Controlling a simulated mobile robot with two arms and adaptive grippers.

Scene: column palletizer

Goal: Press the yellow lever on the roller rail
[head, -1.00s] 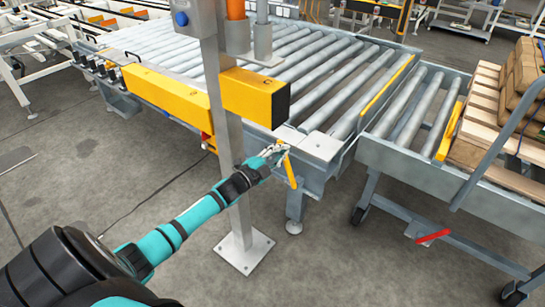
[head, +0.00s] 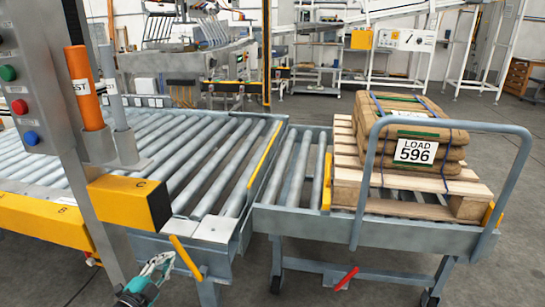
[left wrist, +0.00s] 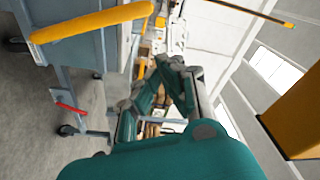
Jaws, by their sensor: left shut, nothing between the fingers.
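The yellow lever (head: 186,257) is a slim bar at the front corner of the roller rail (head: 212,229). In the head view it slopes down to the right. My left gripper (head: 166,260) is low in that view, just left of the lever; I cannot tell whether they touch. In the left wrist view the lever is the large yellow bar (left wrist: 92,22) at upper left, with a visible gap to my gripper (left wrist: 178,68). The fingers look closed and empty. My right gripper is not in view.
A post with buttons (head: 35,85) and a yellow box (head: 130,201) stands left. A cart (head: 345,233) with a red lever (head: 347,278) stands against the rail's right side, bearing a pallet (head: 400,196) and stacked sacks marked LOAD 596 (head: 415,150). Grey floor is clear at right.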

